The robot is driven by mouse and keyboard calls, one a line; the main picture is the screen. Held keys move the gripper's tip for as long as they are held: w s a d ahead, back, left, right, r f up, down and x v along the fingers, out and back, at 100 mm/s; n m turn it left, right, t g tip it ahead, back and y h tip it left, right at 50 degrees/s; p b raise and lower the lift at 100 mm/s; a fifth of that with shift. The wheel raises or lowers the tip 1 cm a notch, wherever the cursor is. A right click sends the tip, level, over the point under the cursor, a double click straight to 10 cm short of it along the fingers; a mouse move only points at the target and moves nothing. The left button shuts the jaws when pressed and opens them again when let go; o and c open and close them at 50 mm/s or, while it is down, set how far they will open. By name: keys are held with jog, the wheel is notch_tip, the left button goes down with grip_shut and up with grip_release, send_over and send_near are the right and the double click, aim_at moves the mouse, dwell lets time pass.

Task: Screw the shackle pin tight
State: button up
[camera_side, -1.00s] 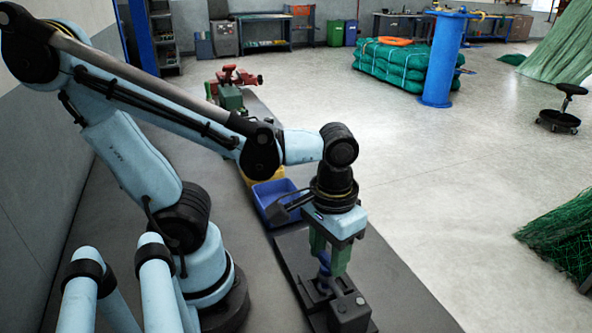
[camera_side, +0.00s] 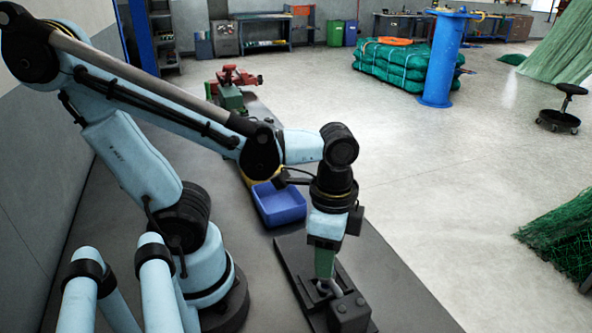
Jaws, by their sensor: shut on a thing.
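My gripper (camera_side: 324,275) points down over a dark metal fixture (camera_side: 349,310) on a dark base plate (camera_side: 292,252). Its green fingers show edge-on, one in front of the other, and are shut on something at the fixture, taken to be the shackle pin. The pin itself is hidden by the fingers. A grey curved metal piece, likely the shackle (camera_side: 335,287), shows just beside the fingertips, at the fixture's block.
A blue bin (camera_side: 279,204) stands just behind the base plate, with a yellow bin (camera_side: 262,173) behind it. A green and red vise (camera_side: 232,92) is farther back on the bench. Green netting (camera_side: 560,235) lies on the floor at right. The floor between is clear.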

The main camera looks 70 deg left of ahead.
jog(key=m, duration=1.3)
jog(key=shift+m, duration=0.4)
jog(key=m, duration=1.4)
jog(key=o, duration=1.1)
jog(key=shift+c, duration=0.2)
jog(key=shift+r, duration=0.15)
notch_tip(320, 180, up, 12)
